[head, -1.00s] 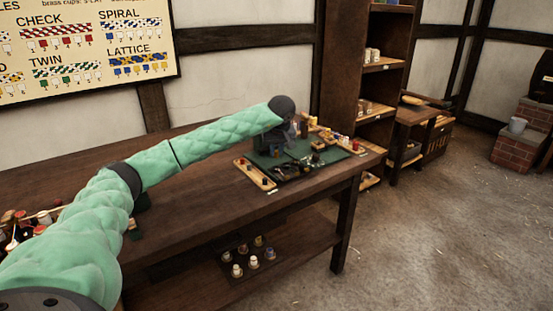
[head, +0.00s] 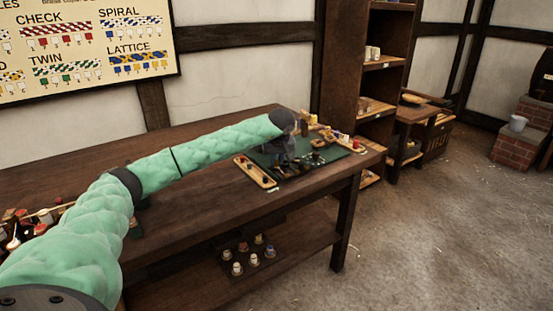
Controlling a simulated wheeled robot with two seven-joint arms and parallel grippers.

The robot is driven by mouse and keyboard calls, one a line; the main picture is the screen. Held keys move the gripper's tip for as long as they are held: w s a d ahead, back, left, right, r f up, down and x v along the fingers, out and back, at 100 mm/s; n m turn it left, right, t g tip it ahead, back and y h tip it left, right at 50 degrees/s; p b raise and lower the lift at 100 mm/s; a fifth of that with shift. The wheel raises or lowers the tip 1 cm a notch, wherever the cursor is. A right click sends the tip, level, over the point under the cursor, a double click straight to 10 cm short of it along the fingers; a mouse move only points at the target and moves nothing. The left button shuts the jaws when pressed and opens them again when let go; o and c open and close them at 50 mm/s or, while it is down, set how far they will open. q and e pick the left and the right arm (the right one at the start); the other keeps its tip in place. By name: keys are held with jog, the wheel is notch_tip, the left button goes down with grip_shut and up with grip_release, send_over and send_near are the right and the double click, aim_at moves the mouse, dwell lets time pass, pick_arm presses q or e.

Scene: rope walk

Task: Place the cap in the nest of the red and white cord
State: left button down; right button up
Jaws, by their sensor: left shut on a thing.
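My left gripper (head: 284,163) is low over the green mat on the bench, pointing down. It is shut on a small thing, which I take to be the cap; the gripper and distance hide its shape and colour. A wooden strip (head: 255,172) with small dark and red pieces lies left of the gripper. Another strip (head: 347,142) with red and pale pieces lies at the right rear. I cannot tell which nest belongs to the red and white cord. The wall chart (head: 85,45) shows a red and white pattern under CHECK. My right gripper is out of view.
The green mat (head: 345,153) lies near the right end of the dark wooden bench (head: 205,198). Small brassy pieces stand behind and right of the gripper. A tray of several caps (head: 232,262) sits on the lower shelf. The bench's middle is clear.

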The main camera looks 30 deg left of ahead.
aim_at(276, 160)
pick_arm(q)
jog(key=shift+f, duration=0.2)
jog(key=c, duration=1.4)
grip_release()
jog(key=shift+o, duration=0.2)
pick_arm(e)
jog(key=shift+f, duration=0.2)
